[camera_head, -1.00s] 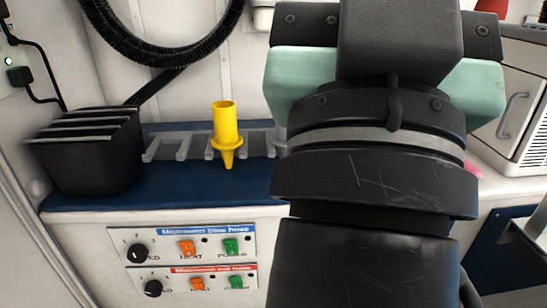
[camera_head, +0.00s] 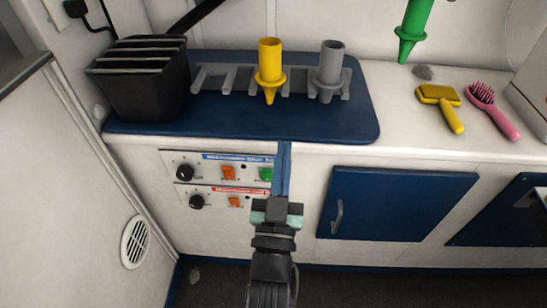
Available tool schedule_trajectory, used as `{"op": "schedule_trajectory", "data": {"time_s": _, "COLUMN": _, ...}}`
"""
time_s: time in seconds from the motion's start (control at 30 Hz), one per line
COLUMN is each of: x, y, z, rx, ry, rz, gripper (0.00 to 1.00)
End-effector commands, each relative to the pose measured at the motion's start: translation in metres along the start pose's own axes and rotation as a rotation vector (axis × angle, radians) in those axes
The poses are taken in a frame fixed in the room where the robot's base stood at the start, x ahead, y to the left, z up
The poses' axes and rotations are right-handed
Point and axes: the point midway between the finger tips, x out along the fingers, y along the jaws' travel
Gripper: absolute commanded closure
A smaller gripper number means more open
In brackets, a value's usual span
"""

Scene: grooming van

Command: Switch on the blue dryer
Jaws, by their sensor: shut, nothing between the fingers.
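The blue-labelled dryer panel (camera_head: 205,160) is on the cabinet front below the counter. It has a black knob (camera_head: 185,173), an orange heat switch (camera_head: 228,173) and a green power switch (camera_head: 265,174) at its right end. I cannot tell whether the green switch is on. My gripper (camera_head: 285,147) is shut and empty, with its blue fingers pointing up and away. In the picture the fingers lie just right of the green switch and cover the panel's right end. I cannot tell whether they touch it.
A red-labelled panel (camera_head: 215,188) sits directly below, its right part hidden by my gripper. Above, a blue mat (camera_head: 220,125) holds a black box (camera_head: 140,80) and a rack with yellow (camera_head: 270,60) and grey nozzles (camera_head: 331,60). A blue cabinet door (camera_head: 385,205) is at right.

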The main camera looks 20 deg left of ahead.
Motion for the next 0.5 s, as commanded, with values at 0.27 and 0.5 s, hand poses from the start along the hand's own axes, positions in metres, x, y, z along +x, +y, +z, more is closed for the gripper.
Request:
{"op": "schedule_trajectory", "data": {"time_s": 0.27, "x": -0.135, "y": -0.029, "z": 0.103, "rx": 0.011, "ry": -0.178, "rz": -0.047, "gripper": 1.0}}
{"op": "schedule_trajectory", "data": {"time_s": 0.5, "x": -0.157, "y": -0.031, "z": 0.114, "rx": 0.009, "ry": -0.193, "rz": -0.051, "gripper": 1.0}}
